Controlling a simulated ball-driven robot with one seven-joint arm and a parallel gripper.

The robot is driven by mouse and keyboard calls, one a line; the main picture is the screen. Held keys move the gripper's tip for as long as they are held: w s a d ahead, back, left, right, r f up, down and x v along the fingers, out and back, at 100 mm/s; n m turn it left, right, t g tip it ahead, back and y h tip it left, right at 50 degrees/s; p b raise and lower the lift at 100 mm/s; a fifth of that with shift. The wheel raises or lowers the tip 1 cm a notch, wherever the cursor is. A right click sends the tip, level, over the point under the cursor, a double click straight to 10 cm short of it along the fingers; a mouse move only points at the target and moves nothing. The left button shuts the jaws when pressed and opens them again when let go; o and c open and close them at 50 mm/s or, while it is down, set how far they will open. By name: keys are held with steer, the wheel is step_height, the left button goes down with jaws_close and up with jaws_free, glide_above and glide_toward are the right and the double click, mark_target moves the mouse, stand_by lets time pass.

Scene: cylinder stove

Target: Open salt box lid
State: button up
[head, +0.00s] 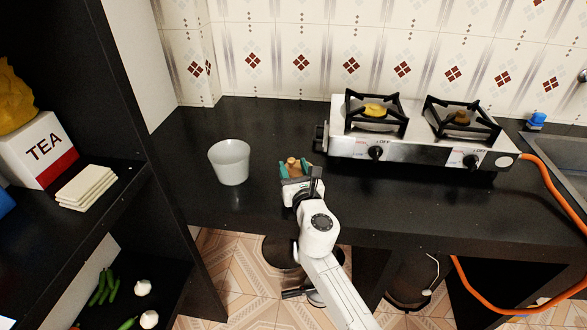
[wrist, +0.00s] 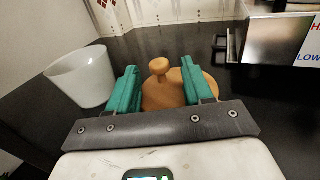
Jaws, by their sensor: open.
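The salt box is a brown wooden pot with a round knob on its lid (wrist: 159,67). It stands on the black counter, and the lid appears to be on it. In the head view the knob (head: 292,162) shows just past my gripper. My gripper (wrist: 157,76) is open, with its green fingers on either side of the knob and apart from it. It also shows in the head view (head: 295,170). The lower part of the box is hidden behind my gripper.
A white cup (head: 230,163) stands left of the box. A two-burner gas stove (head: 420,148) stands to the right, with an orange hose (head: 560,185). A dark shelf (head: 100,190) with a TEA box (head: 40,150) is at the far left. The counter (head: 250,120) behind is clear.

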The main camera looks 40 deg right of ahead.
steer(key=shift+w+d, duration=0.1)
steer(key=shift+w, duration=0.15)
steer(key=shift+c, duration=0.5)
jaws_close()
